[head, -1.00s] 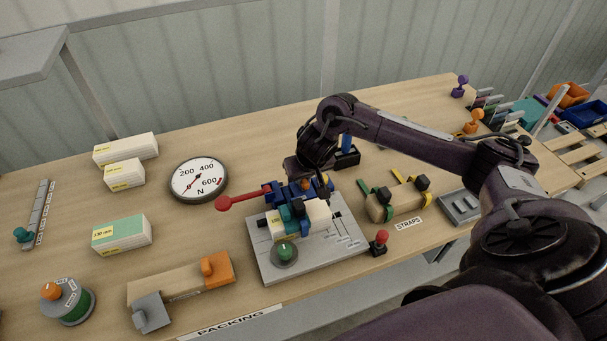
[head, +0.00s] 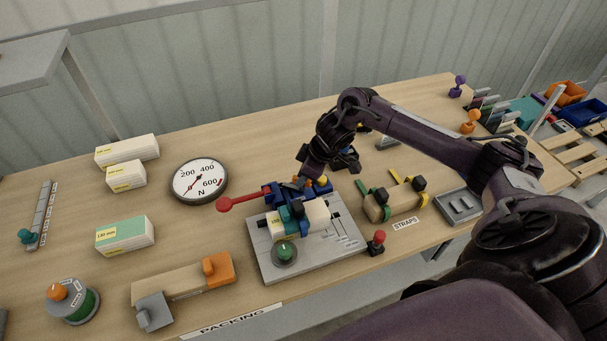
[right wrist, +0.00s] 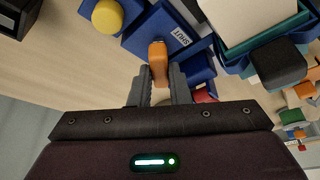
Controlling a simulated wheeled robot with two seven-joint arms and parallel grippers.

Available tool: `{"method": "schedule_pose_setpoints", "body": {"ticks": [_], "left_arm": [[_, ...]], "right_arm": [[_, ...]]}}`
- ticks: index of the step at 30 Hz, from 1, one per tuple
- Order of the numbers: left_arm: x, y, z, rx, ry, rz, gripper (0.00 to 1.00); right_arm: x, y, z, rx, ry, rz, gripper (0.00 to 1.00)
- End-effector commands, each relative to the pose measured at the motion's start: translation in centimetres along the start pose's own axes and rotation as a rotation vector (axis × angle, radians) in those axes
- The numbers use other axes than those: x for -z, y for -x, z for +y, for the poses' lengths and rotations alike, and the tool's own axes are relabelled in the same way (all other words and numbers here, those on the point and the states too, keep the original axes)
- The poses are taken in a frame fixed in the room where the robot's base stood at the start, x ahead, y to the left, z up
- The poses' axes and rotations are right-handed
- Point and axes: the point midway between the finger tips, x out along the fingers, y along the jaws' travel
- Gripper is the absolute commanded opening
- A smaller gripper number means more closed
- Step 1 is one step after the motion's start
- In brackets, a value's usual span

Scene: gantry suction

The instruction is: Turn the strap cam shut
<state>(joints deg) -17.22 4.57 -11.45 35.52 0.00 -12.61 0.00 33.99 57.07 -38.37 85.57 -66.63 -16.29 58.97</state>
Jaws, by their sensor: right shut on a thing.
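The strap cam's orange lever (right wrist: 158,62) stands between the fingers of my right gripper (right wrist: 160,88), which is shut on it. The lever rises by a blue block (right wrist: 140,38) with a SHUT label (right wrist: 182,38). In the head view, my right gripper (head: 303,178) reaches down at a tilt to the blue fixture at the back of a grey plate (head: 330,255). A red-handled lever (head: 245,200) sticks out left from it. A pale block (head: 318,213) with a blue strap lies in front. The cam's exact angle is hard to tell. My left gripper is not in view.
A yellow knob (right wrist: 108,15) sits close to the gripper. A dial gauge (head: 199,181) stands left of the plate. A strap block (head: 390,200), a red-knobbed stick (head: 377,242) and a grey tray (head: 458,206) are to the right. Boxes (head: 125,235) lie further left.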

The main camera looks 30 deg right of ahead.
Motion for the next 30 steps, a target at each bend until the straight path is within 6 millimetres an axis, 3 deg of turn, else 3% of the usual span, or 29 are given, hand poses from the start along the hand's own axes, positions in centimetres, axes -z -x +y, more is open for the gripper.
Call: {"method": "schedule_pose_setpoints", "body": {"ticks": [15, 30], "left_arm": [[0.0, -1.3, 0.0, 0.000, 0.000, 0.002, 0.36], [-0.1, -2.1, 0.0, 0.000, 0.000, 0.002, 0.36]], "right_arm": [[0.1, -0.1, 0.4, 0.174, 0.424, 0.001, 0.00], [0.1, 0.0, 0.5, 0.255, 0.622, -0.002, 0.00]]}}
